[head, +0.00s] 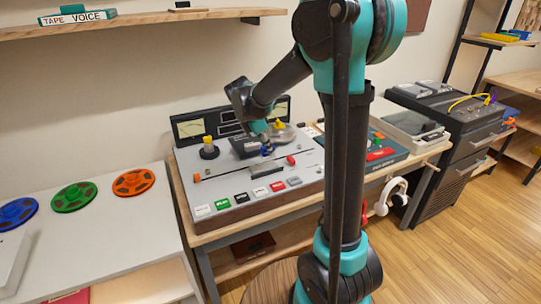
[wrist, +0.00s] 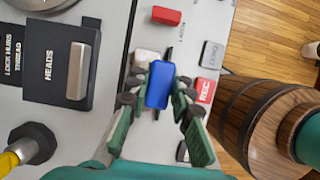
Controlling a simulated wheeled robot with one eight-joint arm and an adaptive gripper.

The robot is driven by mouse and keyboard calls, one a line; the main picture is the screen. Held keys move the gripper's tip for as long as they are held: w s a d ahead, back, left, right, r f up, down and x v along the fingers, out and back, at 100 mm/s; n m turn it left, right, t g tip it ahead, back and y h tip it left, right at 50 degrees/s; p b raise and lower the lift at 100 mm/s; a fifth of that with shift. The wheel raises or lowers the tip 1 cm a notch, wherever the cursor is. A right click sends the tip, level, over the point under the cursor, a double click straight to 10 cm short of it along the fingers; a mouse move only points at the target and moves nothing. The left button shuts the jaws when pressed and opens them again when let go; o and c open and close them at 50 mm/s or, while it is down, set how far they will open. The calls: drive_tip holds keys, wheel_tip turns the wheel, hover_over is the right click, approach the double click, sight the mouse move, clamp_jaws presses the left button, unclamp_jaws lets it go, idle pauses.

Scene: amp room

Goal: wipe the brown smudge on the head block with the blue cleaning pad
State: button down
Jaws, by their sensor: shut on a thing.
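My gripper (wrist: 157,100) is shut on the blue cleaning pad (wrist: 159,84), with a finger on either side of it. The pad is over the light grey tape deck panel; I cannot tell whether it touches. The black head block (wrist: 62,62), marked HEADS, with a metal bar, lies left of the gripper in the wrist view. In the head view the head block (head: 244,147) sits mid-deck, just left of my gripper (head: 268,146), and the pad there is a small blue patch. I cannot make out the brown smudge in either view.
The tape deck (head: 232,190) has a yellow-topped spindle (head: 208,148), a red knob (head: 291,160) and a row of coloured buttons along its front. VU meters (head: 191,127) stand behind it. Coloured reels (head: 74,196) lie on the left table. A wooden barrel (wrist: 240,115) stands below the front edge.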

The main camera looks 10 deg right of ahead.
drive_tip(key=shift+r, duration=1.2)
